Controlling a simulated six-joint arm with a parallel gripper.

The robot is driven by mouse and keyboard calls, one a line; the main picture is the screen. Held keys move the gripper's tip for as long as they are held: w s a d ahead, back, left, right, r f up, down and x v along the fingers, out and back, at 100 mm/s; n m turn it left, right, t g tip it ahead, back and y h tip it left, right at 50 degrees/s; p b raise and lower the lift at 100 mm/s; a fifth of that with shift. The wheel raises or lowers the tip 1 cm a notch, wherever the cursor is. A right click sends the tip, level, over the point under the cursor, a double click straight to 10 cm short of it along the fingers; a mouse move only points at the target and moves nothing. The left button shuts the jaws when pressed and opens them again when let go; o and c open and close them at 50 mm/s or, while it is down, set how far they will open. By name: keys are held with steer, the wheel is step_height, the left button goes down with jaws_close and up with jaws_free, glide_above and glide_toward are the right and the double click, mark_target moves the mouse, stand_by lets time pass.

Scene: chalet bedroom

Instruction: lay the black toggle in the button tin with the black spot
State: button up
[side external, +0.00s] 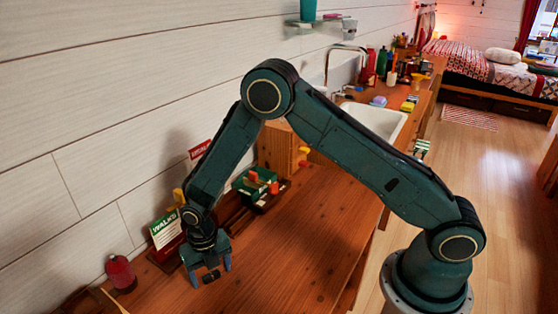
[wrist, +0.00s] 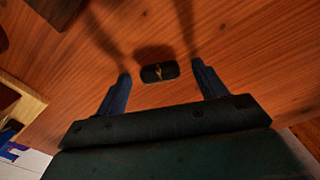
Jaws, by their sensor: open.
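The black toggle (wrist: 160,72) is a short dark rounded piece with a gold-coloured mark on its middle. In the wrist view it lies between the fingertips of my gripper (wrist: 161,69), with a visible gap to each finger. In the side view the toggle (side external: 211,277) shows as a small dark piece between and slightly below the fingers of my gripper (side external: 211,273), low over the wooden top. My gripper is open and points down. I cannot make out a button tin with a black spot in either view.
A green box with orange pieces (side external: 255,185) sits farther back. The wooden counter (side external: 285,245) is clear at right. A wooden edge (wrist: 22,108) shows in the wrist view.

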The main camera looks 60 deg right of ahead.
mark_target(212, 273)
steer(key=c, duration=1.1)
steer(key=shift+r, duration=0.15)
step_height(212, 273, up, 20)
steer(key=shift+f, duration=0.1)
steer(key=shift+d+f, duration=0.1)
steer(key=shift+d, duration=0.05)
stand_by(0.6)
